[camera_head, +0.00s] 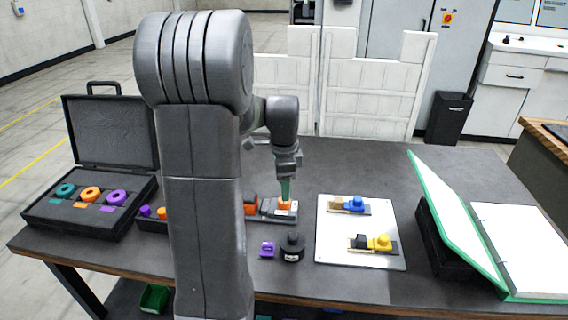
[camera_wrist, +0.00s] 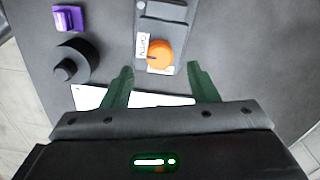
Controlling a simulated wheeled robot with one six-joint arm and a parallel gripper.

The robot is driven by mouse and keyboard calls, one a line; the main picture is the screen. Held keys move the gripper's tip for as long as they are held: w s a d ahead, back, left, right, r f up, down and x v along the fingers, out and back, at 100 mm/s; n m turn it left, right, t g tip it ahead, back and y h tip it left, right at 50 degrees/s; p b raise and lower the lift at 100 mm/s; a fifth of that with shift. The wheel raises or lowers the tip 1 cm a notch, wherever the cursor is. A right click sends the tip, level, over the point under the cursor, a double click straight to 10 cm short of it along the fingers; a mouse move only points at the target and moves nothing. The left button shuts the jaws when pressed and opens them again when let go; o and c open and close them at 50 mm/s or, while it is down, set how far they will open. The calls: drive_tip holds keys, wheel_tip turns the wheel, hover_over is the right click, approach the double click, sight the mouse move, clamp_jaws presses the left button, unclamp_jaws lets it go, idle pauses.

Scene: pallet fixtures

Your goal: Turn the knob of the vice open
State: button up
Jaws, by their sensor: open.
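The vice is a grey block with an orange knob (camera_wrist: 160,55) in the wrist view. Its body (camera_wrist: 164,12) runs up to the top edge of that view. White labels lie beside and below the knob; their print is too small to read surely. In the head view the knob (camera_head: 285,205) shows at the right end of the vice (camera_head: 264,217), partly behind my arm. My gripper (camera_wrist: 160,69) is open, with its green fingers apart on either side of the knob's near end. It also shows in the head view (camera_head: 286,190), pointing down over the knob. I cannot tell whether the fingers touch it.
A black round part (camera_head: 292,247) and a purple block (camera_head: 267,249) stand in front of the vice. A white plate (camera_head: 333,245) with blue and yellow fixtures lies to the right. A black case (camera_head: 90,215) with coloured rings stands left; a green-edged folder (camera_head: 460,225) stands far right.

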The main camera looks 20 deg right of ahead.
sight(284, 203)
wheel_tip(284, 203, up, 9)
drive_tip(key=shift+f, duration=0.2)
idle(0.5)
wheel_tip(284, 203, down, 14)
drive_tip(key=shift+r, duration=0.15)
idle(0.4)
drive_tip(key=shift+r, duration=0.15)
